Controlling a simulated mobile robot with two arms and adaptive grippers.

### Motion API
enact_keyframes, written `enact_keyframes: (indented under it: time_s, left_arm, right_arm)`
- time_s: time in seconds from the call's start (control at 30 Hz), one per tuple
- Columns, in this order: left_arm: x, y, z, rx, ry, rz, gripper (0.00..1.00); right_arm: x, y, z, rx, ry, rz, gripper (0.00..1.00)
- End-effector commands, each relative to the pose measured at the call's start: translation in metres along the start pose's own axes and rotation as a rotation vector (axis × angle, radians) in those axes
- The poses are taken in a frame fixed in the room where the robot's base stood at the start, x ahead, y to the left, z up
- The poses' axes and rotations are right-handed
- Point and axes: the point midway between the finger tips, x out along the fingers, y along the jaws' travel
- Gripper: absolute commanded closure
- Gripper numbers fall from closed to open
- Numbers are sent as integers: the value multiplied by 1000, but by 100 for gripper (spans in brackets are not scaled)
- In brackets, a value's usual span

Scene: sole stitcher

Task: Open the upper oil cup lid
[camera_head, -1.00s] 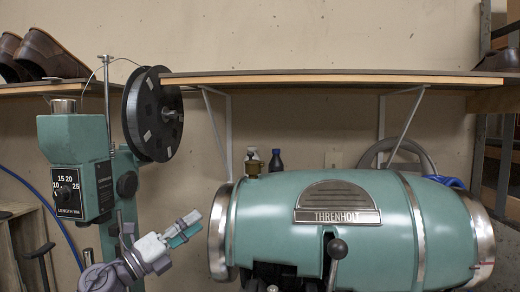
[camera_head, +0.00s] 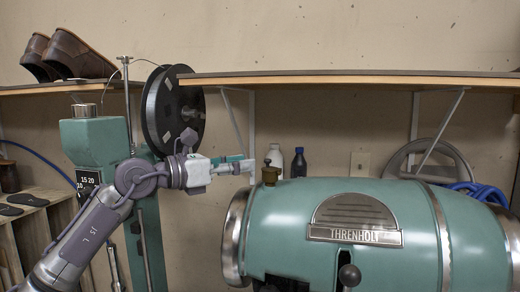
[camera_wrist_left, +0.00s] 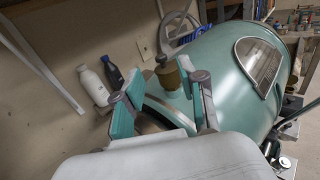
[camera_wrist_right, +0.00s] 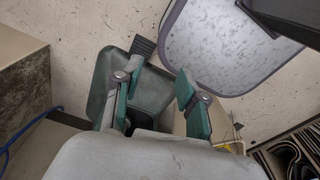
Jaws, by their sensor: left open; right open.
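The brass oil cup (camera_head: 270,176) with its small dark lid (camera_head: 267,162) stands upright on the top left of the green THRENHOLT machine (camera_head: 345,215). My left gripper (camera_head: 242,165) is open just left of the cup, at about lid height. In the left wrist view the cup (camera_wrist_left: 173,76) shows ahead, between my open left fingers (camera_wrist_left: 166,97), apart from them as far as I can tell. The lid (camera_wrist_left: 161,60) looks closed. My right gripper (camera_wrist_right: 157,86) shows only in the right wrist view, open and empty, away from the cup.
A white bottle (camera_head: 274,162) and a dark bottle (camera_head: 299,163) stand behind the cup. A shelf (camera_head: 340,80) runs above. A black thread spool (camera_head: 172,110) is behind my left arm. A grey-green surface (camera_wrist_right: 140,85) lies beyond my right fingers.

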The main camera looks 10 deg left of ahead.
Motion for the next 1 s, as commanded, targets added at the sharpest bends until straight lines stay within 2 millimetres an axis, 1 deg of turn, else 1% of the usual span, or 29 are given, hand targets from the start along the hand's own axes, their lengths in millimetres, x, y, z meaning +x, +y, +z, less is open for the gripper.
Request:
enact_keyframes:
  time_s: [0.03, 0.2, 0.3, 0.43, 0.67, 0.7, 0.73, 0.93, 1.0]
  left_arm:
    - [11, -1, 6, -4, 0, -3, 59]
    - [38, 0, 4, -4, 0, -1, 59]
    - [47, 0, 2, -3, 0, -1, 59]
    - [52, 0, 0, -3, -1, 0, 59]
    - [53, 0, -1, -2, -1, 0, 59]
    - [53, 0, -1, -2, -1, 0, 61]
    - [53, 0, -1, -2, -1, 0, 66]
    - [53, 0, 0, -2, -1, 0, 99]
    - [53, 0, 0, -2, -1, 0, 100]
  right_arm:
    - [-12, 2, -1, -1, -1, 2, 59]
    - [-24, 8, -1, -1, -2, 10, 59]
    - [-28, 11, -1, -1, -2, 13, 59]
    - [-30, 13, -1, 0, -2, 15, 59]
    - [-29, 13, -2, 0, -1, 15, 59]
    - [-29, 13, -2, 0, -1, 15, 59]
    - [-29, 13, -2, 0, -1, 15, 59]
    - [-29, 12, -3, 0, 0, 14, 59]
    - [-29, 11, -3, 0, 0, 13, 59]
